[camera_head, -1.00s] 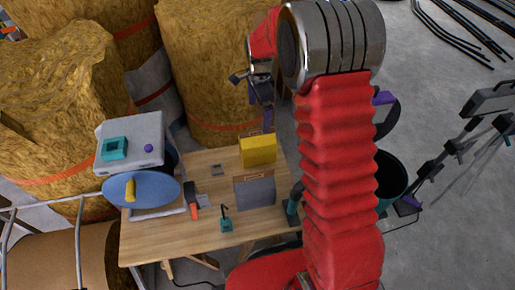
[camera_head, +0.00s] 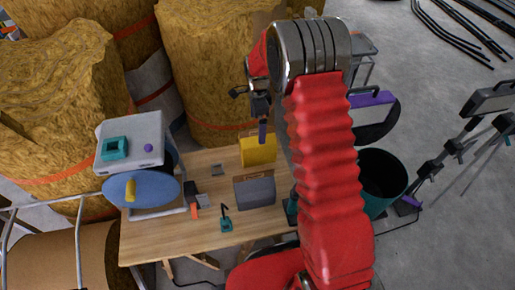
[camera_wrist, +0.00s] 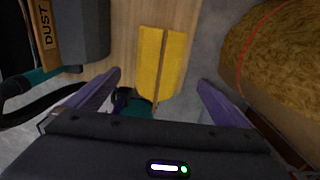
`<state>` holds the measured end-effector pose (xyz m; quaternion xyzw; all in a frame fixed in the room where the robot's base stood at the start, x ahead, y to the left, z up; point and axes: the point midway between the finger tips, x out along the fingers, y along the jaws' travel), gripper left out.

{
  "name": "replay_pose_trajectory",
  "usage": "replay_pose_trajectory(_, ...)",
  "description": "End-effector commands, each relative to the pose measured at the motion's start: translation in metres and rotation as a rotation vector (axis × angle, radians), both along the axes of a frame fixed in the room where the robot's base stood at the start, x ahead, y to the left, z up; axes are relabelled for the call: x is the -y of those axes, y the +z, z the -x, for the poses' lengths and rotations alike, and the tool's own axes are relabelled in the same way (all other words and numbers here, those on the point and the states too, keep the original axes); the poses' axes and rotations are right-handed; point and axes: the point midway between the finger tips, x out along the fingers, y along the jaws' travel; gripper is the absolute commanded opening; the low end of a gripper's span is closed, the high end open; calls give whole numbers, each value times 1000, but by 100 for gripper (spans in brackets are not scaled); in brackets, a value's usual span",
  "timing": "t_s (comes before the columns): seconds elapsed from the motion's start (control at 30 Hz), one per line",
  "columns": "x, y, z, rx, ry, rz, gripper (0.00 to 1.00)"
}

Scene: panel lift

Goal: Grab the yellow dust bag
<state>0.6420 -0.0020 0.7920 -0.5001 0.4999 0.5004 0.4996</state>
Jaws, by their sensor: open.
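The yellow dust bag (camera_head: 258,151) stands upright near the far right edge of the wooden table, behind a grey bag. In the wrist view the yellow bag (camera_wrist: 160,62) lies ahead, between the two purple fingers. My gripper (camera_head: 263,132) hangs just above the yellow bag in the head view. It is open and empty, with its fingers (camera_wrist: 160,88) spread wider than the bag. I cannot tell the exact height gap.
A grey bag with a brown top (camera_head: 254,191) stands in front of the yellow one. The table (camera_head: 165,236) also holds a white machine with a blue disc (camera_head: 140,189) and small tools. A dark bin (camera_head: 382,184) is on the right. Straw-coloured rolls (camera_head: 210,70) stand behind.

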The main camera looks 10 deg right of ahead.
Motion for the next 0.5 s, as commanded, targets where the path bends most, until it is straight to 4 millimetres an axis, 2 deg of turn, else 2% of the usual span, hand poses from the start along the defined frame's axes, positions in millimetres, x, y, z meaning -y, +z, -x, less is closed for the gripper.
replay_pose_trajectory(0.1,0,-20,1,-3,0,0,100)
replay_pose_trajectory(0.3,1,-45,1,-2,-1,0,100)
replay_pose_trajectory(0.5,1,-51,0,1,-1,0,100)
